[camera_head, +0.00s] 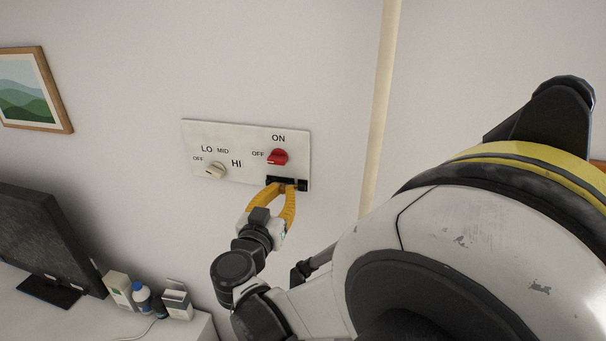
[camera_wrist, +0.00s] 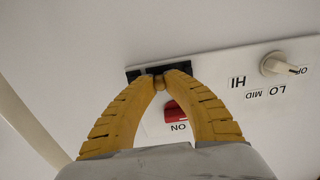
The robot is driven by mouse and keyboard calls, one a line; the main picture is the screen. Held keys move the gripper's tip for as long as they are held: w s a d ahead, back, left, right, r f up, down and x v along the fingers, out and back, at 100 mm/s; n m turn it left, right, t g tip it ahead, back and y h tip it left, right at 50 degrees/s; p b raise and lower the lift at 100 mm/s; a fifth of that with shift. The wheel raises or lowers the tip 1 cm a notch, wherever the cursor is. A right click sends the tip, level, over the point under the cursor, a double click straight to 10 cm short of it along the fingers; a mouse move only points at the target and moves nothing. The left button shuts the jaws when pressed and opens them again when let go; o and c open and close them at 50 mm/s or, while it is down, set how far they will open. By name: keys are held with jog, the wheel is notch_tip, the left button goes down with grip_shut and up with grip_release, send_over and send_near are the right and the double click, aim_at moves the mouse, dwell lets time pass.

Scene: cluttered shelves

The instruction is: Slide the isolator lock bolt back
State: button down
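The lock bolt (camera_head: 291,181) is a dark bar low on the white wall panel, just under the red isolator switch (camera_head: 278,156). The switch stands between OFF and ON labels. In the wrist view the dark bolt housing (camera_wrist: 135,75) shows behind the fingertips, and the red switch (camera_wrist: 176,112) appears upside down, partly hidden by a finger. My gripper (camera_head: 284,187) has its yellow fingers drawn together at the bolt. In the wrist view my gripper (camera_wrist: 166,77) has its tips closed around a small brownish knob (camera_wrist: 159,83), and they hide part of the bolt.
A white dial (camera_head: 216,170) with OFF, LO, MID and HI labels is at the panel's left. A beige pipe (camera_head: 380,105) runs down the wall to the right. A monitor (camera_head: 45,240) and small containers (camera_head: 142,297) stand on a white surface below left.

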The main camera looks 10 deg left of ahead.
jog(key=shift+a, duration=0.15)
jog(key=shift+w+a, duration=0.1)
jog(key=shift+a, duration=1.3)
jog(key=c, duration=1.4)
grip_release()
jog(key=shift+b, duration=0.3)
send_near(274, 182)
jog(key=shift+w, duration=0.7)
